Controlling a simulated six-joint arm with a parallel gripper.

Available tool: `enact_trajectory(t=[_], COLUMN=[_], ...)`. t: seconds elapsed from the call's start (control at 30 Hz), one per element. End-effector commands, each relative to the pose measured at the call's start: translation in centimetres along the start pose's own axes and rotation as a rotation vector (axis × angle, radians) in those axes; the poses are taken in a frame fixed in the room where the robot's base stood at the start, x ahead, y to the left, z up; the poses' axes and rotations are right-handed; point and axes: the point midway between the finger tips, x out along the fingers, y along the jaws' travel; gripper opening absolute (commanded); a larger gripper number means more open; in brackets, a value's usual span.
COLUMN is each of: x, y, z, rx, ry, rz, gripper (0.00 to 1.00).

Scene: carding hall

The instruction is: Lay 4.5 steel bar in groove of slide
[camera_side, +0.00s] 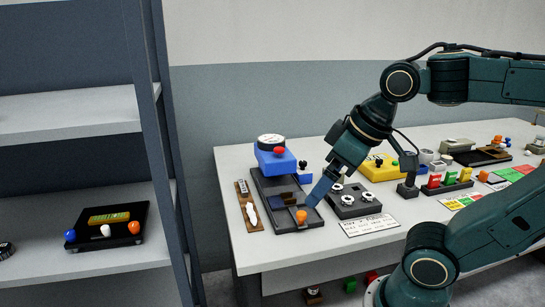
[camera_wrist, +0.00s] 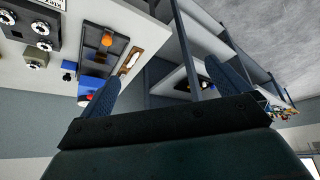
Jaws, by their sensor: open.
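A long dark tray-like fixture (camera_side: 268,203), which looks like the slide, lies near the left end of the table, with an orange knob (camera_side: 301,216) at its near end. It also shows at the upper left of the wrist view. Its groove is too small to make out. I cannot pick out a 4.5 steel bar in either view. My gripper (camera_side: 314,203) is over the right near part of the fixture, pointing down and left; contact cannot be told. In the wrist view my gripper (camera_wrist: 161,70) has its two blue fingers wide apart with nothing between them.
A blue device (camera_side: 274,160) with a dial and red knob stands at the fixture's far end. A wooden board (camera_side: 249,212) lies left, a grey dial box (camera_side: 352,202) right. A white card (camera_side: 370,225) and yellow box (camera_side: 379,168) are further right. Shelves (camera_side: 70,115) stand left.

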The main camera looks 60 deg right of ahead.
Motion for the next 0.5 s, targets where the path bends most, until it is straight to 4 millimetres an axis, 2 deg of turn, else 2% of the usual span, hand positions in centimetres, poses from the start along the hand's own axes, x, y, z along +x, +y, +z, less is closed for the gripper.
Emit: enact_trajectory(t=[0.23,0.5], x=[-0.5,0.0], y=[1.1,3.1], z=[-5.0,-11.2], rx=[-0.069,-0.162], ry=[-0.046,-0.106], rz=[0.013,0.02], gripper=[1.0,1.0])
